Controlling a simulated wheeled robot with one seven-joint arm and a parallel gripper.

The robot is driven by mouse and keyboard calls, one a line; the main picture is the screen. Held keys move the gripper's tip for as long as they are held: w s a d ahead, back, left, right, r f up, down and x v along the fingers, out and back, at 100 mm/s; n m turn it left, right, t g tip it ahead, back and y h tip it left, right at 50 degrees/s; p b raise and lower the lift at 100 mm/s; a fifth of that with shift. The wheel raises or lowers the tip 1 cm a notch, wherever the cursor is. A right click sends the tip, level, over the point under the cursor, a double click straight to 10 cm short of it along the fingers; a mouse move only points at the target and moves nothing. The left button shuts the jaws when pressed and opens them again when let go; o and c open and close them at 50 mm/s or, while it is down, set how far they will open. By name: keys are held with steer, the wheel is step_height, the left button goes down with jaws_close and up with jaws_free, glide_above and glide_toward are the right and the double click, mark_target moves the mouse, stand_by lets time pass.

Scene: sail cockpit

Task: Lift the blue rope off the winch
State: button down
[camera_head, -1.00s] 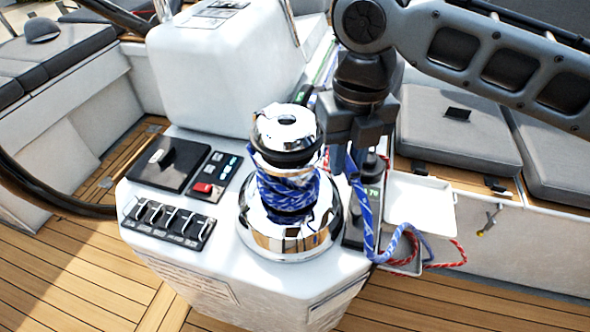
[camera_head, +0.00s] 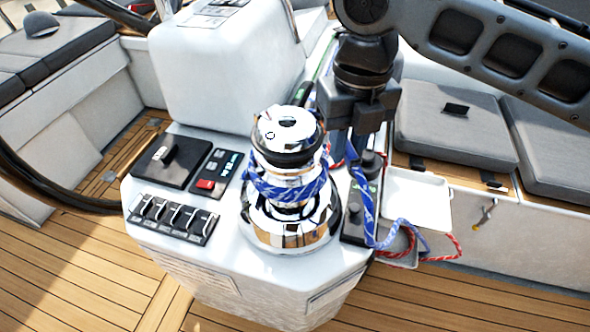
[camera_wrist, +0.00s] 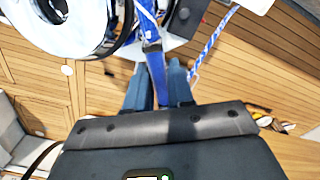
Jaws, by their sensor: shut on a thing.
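The chrome winch (camera_head: 287,225) stands upright on the white console. My gripper (camera_head: 352,150) is behind and to the right of the winch, pointing down, shut on the blue rope. In the wrist view the rope (camera_wrist: 152,55) runs from beside the winch (camera_wrist: 75,22) into my gripper (camera_wrist: 160,80); another stretch of it slants away at the right.
A row of black switches (camera_head: 172,218) and a dark panel (camera_head: 170,163) lie left of the winch. An open white tray (camera_head: 418,198) with blue and red rope (camera_head: 445,243) hangs on the right. The steering wheel rim (camera_head: 50,195) curves at far left.

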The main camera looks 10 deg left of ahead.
steer(key=shift+r+p, duration=1.7)
steer(key=shift+r, duration=0.4)
steer(key=shift+r+p, duration=1.65)
steer(key=shift+r, duration=0.55)
steer(key=shift+r+p, duration=1.3)
steer(key=shift+r, duration=0.8)
steer(key=shift+r, duration=2)
